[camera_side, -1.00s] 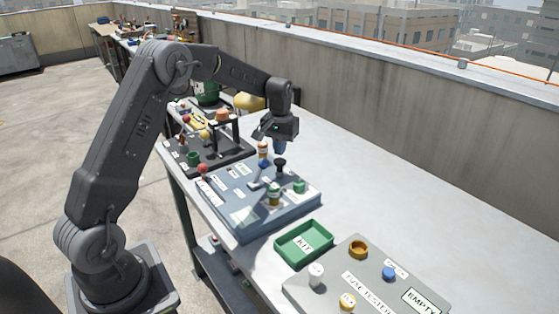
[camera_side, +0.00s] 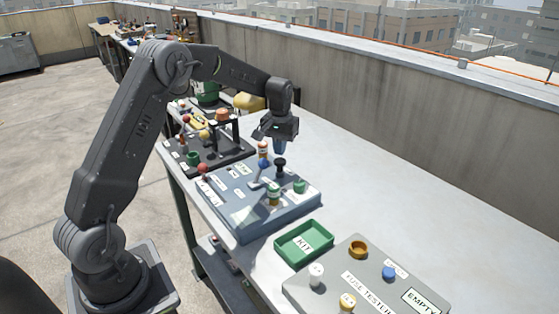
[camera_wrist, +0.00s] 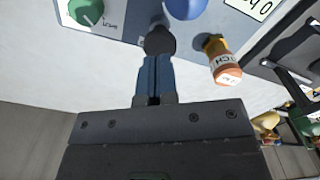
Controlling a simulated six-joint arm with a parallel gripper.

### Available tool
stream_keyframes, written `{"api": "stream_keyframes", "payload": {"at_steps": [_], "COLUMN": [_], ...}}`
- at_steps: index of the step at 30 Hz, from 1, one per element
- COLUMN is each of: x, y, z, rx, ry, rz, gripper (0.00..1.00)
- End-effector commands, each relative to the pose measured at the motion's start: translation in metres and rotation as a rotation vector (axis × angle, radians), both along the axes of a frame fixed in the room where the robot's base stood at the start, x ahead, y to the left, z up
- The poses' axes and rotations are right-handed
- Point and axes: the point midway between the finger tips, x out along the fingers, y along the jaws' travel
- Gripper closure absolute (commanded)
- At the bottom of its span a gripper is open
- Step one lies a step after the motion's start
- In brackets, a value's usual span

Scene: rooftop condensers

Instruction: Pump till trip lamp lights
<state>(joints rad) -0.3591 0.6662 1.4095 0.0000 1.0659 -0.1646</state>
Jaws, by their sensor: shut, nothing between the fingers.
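A blue-grey panel box (camera_side: 235,215) with several white labels stands on the bench below my gripper (camera_side: 279,149). My gripper is shut and empty, its blue fingertips pointing down just above a black knob (camera_side: 281,163) at the panel's far side. In the wrist view the closed fingers (camera_wrist: 154,75) appear right at the black knob (camera_wrist: 160,42); whether they touch it I cannot tell. A blue dome (camera_wrist: 185,7) is beside the knob. A green knob (camera_side: 299,187) sits at the panel's right. I cannot tell which part is the trip lamp or whether any lamp is lit.
An orange cylinder with a white label (camera_wrist: 221,60) stands close to the fingers. A dark board (camera_side: 228,157) with posts lies behind the panel. A green tray (camera_side: 281,255) and a grey fuse tester (camera_side: 330,296) are in front. The bench's right side is clear.

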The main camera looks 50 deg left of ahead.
Motion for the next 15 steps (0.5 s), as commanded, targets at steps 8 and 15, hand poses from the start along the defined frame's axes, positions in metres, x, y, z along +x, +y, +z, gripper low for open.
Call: {"api": "stream_keyframes", "payload": {"at_steps": [8,15], "x": [0.0,0.0], "y": [0.0,0.0], "z": [-0.004,-0.011], "rx": [0.0,0.0], "ry": [0.001,0.001], "rz": [0.0,0.0], "gripper": [1.0,1.0]}}
